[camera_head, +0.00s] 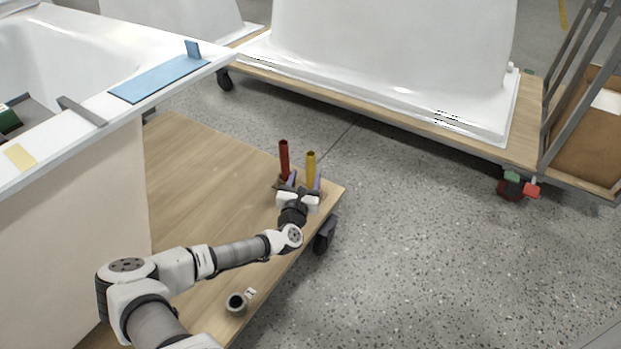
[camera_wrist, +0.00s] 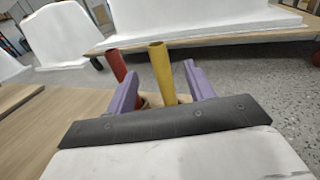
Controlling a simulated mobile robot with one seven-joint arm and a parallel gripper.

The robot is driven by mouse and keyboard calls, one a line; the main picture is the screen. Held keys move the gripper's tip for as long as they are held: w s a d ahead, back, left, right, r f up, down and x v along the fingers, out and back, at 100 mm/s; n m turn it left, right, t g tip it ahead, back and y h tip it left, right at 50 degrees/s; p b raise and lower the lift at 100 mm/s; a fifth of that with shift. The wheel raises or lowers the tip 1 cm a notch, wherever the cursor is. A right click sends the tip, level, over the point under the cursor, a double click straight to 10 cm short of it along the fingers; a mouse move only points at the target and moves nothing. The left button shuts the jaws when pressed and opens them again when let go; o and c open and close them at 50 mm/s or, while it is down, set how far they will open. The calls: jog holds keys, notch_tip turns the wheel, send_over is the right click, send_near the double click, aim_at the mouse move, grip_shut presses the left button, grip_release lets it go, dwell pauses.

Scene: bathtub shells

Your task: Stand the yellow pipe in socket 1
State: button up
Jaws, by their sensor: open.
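The yellow pipe (camera_head: 311,166) stands upright near the right corner of the wooden deck. My gripper (camera_head: 304,182) is low at this pipe. In the wrist view, the yellow pipe (camera_wrist: 161,72) rises between the two purple fingers of my gripper (camera_wrist: 160,80), which are open with a gap on each side. The pipe's foot is largely hidden by my gripper. The tag is too small to read.
A red pipe (camera_head: 284,158) stands just left of the yellow one, outside the left finger in the wrist view (camera_wrist: 117,66). A white tub (camera_head: 62,92) bounds the wooden deck (camera_head: 190,180) on the left. Beyond the deck are grey floor and another tub on a cart.

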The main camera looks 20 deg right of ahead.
aim_at(310, 159)
jog(key=x, duration=0.3)
jog(key=shift+f+b, duration=0.1)
jog(key=shift+b, duration=0.2)
jog(key=x, duration=0.2)
jog(key=b+x, duration=0.1)
jog(key=x, duration=0.1)
jog(key=b+x, duration=0.1)
jog(key=x, duration=0.1)
jog(key=shift+w+a+r, duration=0.1)
jog(key=shift+w+r, duration=0.2)
jog(key=shift+w, duration=0.05)
grip_shut()
